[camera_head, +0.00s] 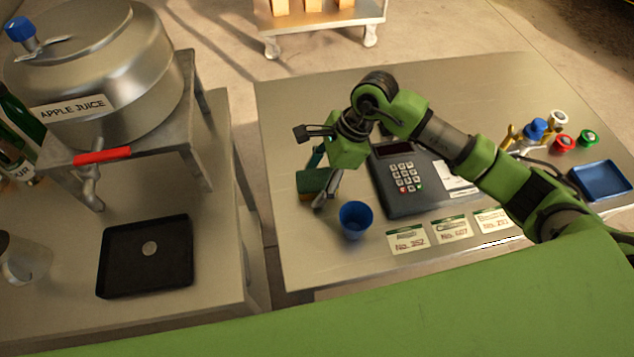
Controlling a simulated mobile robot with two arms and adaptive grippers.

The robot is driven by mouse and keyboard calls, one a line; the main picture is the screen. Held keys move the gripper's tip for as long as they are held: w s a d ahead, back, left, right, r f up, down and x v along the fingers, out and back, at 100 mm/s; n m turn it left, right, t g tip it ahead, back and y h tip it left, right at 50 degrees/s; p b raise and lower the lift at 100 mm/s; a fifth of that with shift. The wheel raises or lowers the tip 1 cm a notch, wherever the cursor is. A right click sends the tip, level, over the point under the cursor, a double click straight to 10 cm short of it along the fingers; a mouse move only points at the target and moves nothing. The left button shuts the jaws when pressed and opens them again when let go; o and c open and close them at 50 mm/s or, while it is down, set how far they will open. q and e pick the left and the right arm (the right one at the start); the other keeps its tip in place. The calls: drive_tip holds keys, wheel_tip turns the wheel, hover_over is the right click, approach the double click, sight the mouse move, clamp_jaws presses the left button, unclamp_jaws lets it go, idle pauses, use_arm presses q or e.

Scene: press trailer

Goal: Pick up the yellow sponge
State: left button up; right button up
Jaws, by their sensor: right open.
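The sponge (308,184) lies on the right-hand metal table near its left edge, with a dark green upper side and a yellow-orange lower edge. My right gripper (321,184) is open and points down at the sponge's right side. Its fingers and palm hide part of the sponge. I cannot tell whether a finger touches it. My left gripper is out of view.
A blue cup (355,220) stands just in front of the gripper. A card terminal (410,180) and several labelled cards (450,230) lie to the right. A blue tray (602,180) is at far right. A gap separates the left table, with a black tray (120,285) and juice dispenser (100,75).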

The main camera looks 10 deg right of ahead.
drive_tip(key=shift+f, duration=0.1)
idle(0.3)
drive_tip(key=c, duration=0.8)
